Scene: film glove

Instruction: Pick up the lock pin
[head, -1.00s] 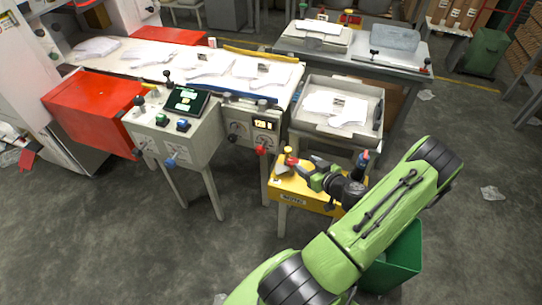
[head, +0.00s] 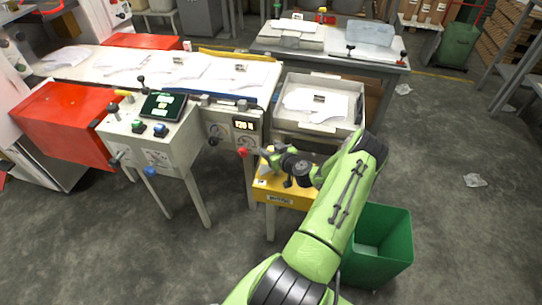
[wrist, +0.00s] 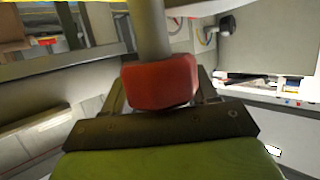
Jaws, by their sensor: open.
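A red block-shaped head on a grey rod fills the middle of the wrist view; it looks like the lock pin (wrist: 160,80). My gripper (wrist: 160,98) is open, with its fingers showing partly on either side of the red head. I cannot tell whether they touch it. In the head view my gripper (head: 268,157) is low over the left part of the yellow stand (head: 290,192). My gripper and wrist hide the red part there.
A red-knobbed lever (head: 242,152) sticks out from the machine, close left of my gripper. A grey tray (head: 320,128) with white gloves stands behind. The control box (head: 160,135) is to the left. A green bin (head: 385,245) stands at the right. Floor beyond it is mostly clear.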

